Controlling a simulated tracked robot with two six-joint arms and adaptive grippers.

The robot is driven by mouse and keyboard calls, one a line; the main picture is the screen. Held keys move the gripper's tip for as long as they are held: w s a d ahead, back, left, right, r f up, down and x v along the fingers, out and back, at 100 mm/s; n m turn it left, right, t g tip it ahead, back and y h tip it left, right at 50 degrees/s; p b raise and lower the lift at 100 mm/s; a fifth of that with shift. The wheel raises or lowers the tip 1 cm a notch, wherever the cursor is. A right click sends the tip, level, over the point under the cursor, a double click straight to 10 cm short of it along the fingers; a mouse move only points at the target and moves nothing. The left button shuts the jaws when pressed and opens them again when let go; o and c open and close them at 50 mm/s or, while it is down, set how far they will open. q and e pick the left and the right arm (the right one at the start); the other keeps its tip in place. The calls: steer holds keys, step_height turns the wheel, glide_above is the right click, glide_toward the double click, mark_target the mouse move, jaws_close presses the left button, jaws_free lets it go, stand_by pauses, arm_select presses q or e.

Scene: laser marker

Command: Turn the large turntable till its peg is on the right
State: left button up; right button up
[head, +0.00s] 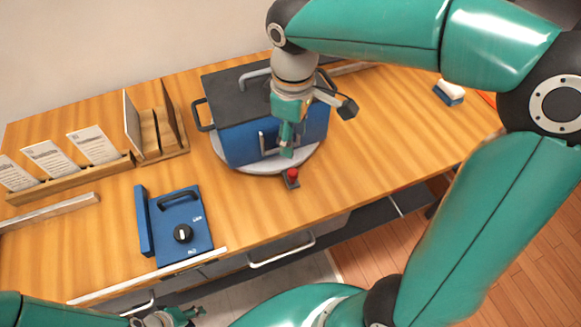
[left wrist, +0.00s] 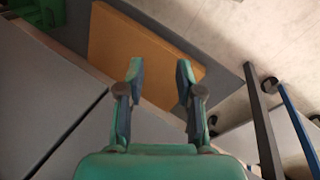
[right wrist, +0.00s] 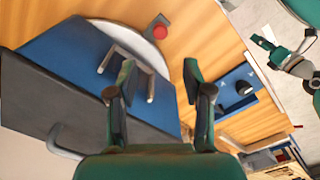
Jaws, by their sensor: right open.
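The large turntable (head: 313,160) is a pale grey disc on the wooden bench, mostly hidden under a blue box (head: 245,143) with a dark lid. A red knob (head: 292,174) on a small dark base sits at its front rim; it also shows in the right wrist view (right wrist: 159,30). I cannot tell whether this is the peg. My right gripper (head: 286,152) is open at the box's front, close to its grey handle (right wrist: 128,60); contact is unclear. My left gripper (head: 190,314) is open and empty, low in front of the bench.
A blue control box (head: 180,225) with a black dial lies front left. Card holders (head: 75,178) and a wooden rack (head: 160,135) stand at the back left. A small blue-and-white block (head: 449,92) lies at the right.

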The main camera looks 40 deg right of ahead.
mark_target(292, 172)
step_height(292, 172, down, 12)
steer(key=shift+f, duration=0.1)
stand_by(0.4)
jaws_close()
steer(key=shift+a, duration=0.1)
